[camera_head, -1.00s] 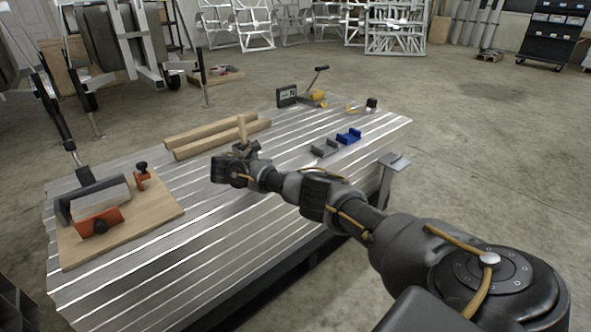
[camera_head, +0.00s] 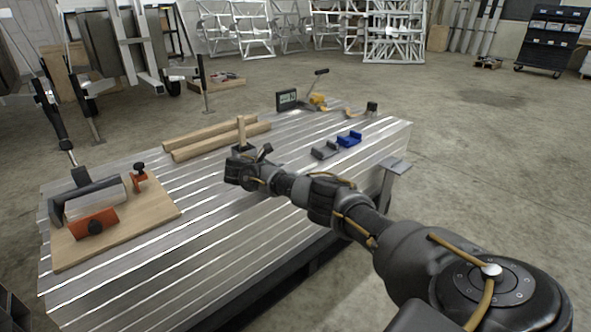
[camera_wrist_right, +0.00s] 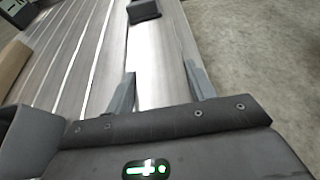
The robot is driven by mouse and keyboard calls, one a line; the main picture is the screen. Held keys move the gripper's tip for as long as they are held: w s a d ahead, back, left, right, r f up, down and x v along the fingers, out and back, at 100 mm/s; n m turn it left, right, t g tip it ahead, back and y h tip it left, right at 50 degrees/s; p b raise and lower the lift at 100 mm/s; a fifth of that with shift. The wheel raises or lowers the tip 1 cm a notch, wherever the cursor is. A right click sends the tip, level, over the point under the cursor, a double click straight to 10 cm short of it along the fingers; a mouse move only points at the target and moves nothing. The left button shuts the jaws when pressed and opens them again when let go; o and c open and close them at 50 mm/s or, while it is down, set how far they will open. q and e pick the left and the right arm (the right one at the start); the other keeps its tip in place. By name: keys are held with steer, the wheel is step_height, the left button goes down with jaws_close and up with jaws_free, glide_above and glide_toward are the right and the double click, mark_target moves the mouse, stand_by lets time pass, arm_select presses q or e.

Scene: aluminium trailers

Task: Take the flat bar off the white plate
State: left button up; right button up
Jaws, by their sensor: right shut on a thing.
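My right gripper (camera_head: 244,163) is over the middle of the ribbed metal table in the head view, its arm coming in from the lower right. In the right wrist view its two fingers (camera_wrist_right: 159,80) stand apart with a pale, smooth flat bar (camera_wrist_right: 152,55) filling the gap. The bar's far end appears to run towards a dark block (camera_wrist_right: 143,10). I cannot make out the bar in the head view, where the gripper is small and dark. I cannot clearly identify the white plate in either view. My left gripper does not show.
The table (camera_head: 200,235) carries a wooden board (camera_head: 150,225) with orange clamps at left, wooden beams (camera_head: 215,140), an upright wooden stick (camera_head: 241,130), grey (camera_head: 324,150) and blue blocks (camera_head: 349,139), and a small display (camera_head: 287,99). The table's front middle is clear.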

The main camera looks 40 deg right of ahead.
steer(key=c, duration=0.5)
steer(key=shift+r, duration=0.15)
